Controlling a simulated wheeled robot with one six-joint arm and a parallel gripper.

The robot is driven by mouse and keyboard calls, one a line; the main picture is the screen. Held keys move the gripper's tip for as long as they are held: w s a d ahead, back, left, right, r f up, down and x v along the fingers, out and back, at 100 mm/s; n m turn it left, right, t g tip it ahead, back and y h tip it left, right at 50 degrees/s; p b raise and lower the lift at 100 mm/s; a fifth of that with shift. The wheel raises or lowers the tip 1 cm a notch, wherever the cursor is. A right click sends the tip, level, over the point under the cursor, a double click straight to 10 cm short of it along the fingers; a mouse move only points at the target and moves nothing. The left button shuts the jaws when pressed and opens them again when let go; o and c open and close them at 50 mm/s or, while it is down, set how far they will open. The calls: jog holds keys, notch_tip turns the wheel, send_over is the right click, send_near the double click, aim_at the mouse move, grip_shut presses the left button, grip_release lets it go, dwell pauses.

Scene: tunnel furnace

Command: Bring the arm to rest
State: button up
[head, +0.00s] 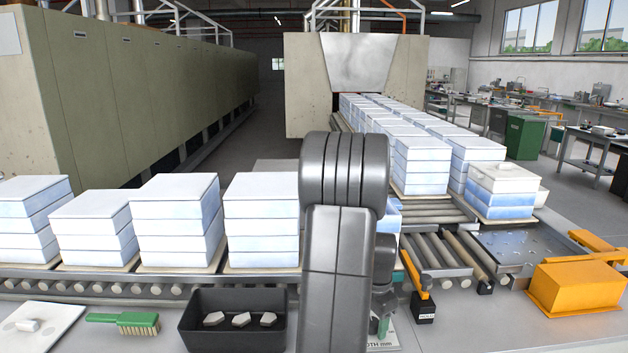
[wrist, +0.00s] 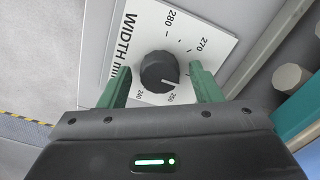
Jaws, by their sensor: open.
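My gripper (wrist: 159,70) is open, with its two green fingers on either side of a black dial knob (wrist: 157,72) in the wrist view. The knob is not gripped, though I cannot tell how far down beside it the fingers reach. The knob sits on a white plate (wrist: 120,45) marked "WIDTH mm", and its white pointer mark is near 250. In the head view my dark arm rises in the middle and hides most of the gripper and the knob. Part of the plate (head: 388,338) shows at the arm's lower right.
Stacks of white-blue boxes (head: 178,222) stand on the roller conveyor (head: 120,289) behind the front ledge. A black bin (head: 237,338) with pale pieces and a green brush (head: 125,321) lie left of my arm. An orange-handled lever (head: 420,297) and yellow block (head: 577,288) stand right.

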jog(key=shift+m, duration=1.5)
